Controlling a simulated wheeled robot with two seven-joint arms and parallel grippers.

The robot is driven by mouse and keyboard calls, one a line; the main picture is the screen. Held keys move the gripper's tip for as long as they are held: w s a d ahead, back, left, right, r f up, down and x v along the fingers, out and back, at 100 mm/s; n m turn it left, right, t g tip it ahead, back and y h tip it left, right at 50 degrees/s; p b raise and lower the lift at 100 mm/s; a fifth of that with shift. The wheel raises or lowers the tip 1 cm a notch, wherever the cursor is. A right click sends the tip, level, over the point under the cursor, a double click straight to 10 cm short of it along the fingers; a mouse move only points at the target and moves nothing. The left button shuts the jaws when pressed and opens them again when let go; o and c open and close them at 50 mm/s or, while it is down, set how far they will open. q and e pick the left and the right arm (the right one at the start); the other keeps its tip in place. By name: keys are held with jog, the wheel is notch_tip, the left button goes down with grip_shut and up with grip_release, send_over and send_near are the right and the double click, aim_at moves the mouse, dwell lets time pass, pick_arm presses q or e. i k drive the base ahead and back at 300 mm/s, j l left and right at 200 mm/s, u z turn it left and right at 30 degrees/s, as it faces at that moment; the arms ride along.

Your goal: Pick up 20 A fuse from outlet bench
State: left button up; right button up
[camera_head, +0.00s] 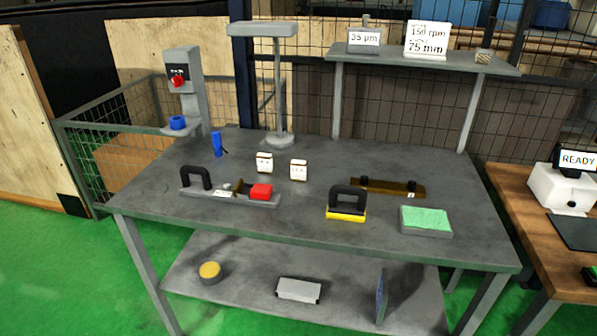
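Neither of my grippers is in view.
Before the blocks lies a grey bar with a black handle (196,177) and red block (261,192). To the right are a black-and-yellow handled tool (346,204), a brown bar (386,187) and a green-topped block (426,219). A lamp (278,85) stands behind.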

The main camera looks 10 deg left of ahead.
aim_at(297, 167)
jog(key=j+z, duration=0.15)
jog(key=j, duration=0.25)
jog(key=k+j+z, duration=0.1)
jog(key=j, duration=0.25)
jog(key=k+j+z, duration=0.15)
jog(key=j, duration=0.25)
jog(key=k+j+z, duration=0.15)
jog(key=j, duration=0.2)
